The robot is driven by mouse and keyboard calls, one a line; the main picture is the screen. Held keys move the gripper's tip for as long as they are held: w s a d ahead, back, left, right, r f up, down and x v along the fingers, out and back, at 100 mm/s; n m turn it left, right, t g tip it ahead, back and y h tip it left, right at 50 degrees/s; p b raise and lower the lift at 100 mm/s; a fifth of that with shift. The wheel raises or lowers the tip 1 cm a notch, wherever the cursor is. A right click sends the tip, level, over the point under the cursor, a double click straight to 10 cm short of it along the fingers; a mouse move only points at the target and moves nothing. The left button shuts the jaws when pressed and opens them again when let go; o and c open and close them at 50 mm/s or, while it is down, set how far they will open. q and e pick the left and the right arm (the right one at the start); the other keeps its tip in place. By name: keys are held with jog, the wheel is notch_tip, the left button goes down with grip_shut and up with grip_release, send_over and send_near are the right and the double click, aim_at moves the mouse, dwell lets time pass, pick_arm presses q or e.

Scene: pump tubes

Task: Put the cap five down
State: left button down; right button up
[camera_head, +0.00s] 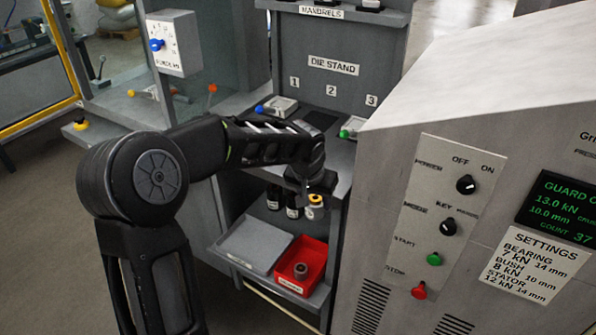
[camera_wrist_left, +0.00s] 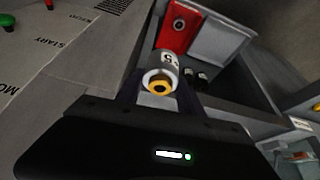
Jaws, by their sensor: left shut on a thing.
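My left gripper (camera_head: 312,190) is shut on cap five (camera_head: 316,200), a white cylinder marked "5" with a yellow ring around a dark hole at one end. In the left wrist view cap five (camera_wrist_left: 169,62) sits between the dark fingers, its yellow end facing the camera. In the head view the gripper and wrist hide part of it. It is held in front of the die stand, above the lower shelf. My right gripper is in neither view.
Dark pieces with white labels (camera_head: 273,197) stand just left of the held cap. Below are a grey tray (camera_head: 240,249) and a red bin (camera_head: 318,258) holding a small dark ring (camera_head: 301,270). The control cabinet (camera_head: 385,200) stands close on the right.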

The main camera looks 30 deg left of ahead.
pick_arm(q)
jog(key=s+d+f+m+h, duration=0.2)
jog(key=s+d+f+m, duration=0.2)
jog(key=s+d+f, duration=0.5)
jog(key=s+d, duration=0.1)
jog(key=d, duration=0.2)
jog(key=shift+s+d+m, duration=0.15)
jog(key=shift+s+m, duration=0.25)
